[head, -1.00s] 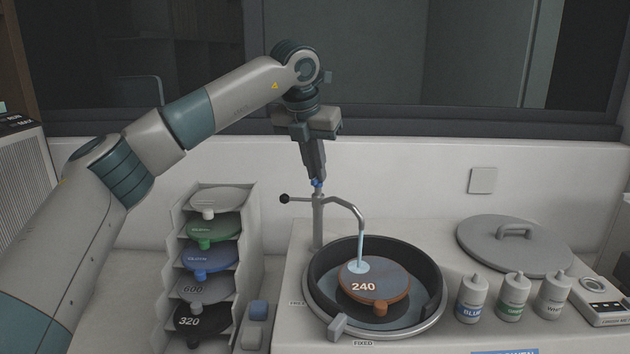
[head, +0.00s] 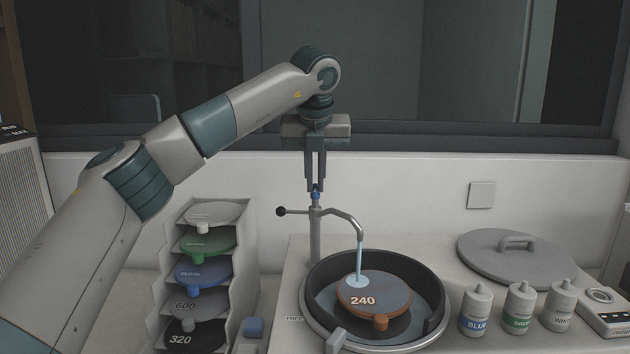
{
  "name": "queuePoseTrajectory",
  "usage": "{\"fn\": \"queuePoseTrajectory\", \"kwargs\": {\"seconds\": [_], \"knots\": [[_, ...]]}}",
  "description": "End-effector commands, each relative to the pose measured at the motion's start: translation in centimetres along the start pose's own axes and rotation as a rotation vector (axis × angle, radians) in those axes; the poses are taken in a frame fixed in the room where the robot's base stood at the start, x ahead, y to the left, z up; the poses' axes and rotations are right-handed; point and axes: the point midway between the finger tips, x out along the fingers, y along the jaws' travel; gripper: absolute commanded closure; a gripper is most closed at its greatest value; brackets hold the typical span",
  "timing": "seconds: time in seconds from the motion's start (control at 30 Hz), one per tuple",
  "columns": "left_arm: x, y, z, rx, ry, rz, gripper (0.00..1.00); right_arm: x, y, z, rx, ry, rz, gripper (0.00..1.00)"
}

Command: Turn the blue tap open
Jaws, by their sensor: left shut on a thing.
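The fingers hide part of the knob. A pale blue stream (head: 360,262) runs from the curved spout (head: 345,216) down onto the orange-rimmed disc marked 240 (head: 375,291). My right gripper is not in view.
A lever with a black ball (head: 281,211) sticks out left of the post. The basin (head: 436,325) is in front. A rack of discs (head: 243,235) stands left. A grey lid (head: 520,260) and several bottles (head: 476,310) are right. The wall is close behind.

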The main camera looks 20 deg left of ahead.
Motion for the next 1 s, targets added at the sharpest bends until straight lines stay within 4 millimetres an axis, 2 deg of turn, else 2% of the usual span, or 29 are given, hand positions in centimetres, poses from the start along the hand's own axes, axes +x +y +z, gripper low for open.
{"fn": "queuePoseTrajectory", "kwargs": {"seconds": [0.1,0.13,0.2,0.67,0.87,1.0], "knots": [[-0.1,0.0,0.1,-0.003,-0.002,-0.001,1.00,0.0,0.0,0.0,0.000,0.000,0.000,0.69],[-0.1,0.0,0.1,-0.003,-0.002,-0.001,0.87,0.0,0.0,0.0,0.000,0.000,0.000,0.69],[-0.1,0.0,0.1,-0.002,-0.002,-0.001,0.73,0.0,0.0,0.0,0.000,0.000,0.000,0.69],[-0.6,0.0,0.0,0.000,-0.001,-0.001,0.73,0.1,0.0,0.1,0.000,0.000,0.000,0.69],[-2.5,0.0,0.0,-0.001,-0.003,-0.002,0.73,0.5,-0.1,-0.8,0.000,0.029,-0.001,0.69],[-4.9,-0.1,0.0,-0.001,-0.004,-0.003,0.73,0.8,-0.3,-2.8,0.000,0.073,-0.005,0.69]]}}
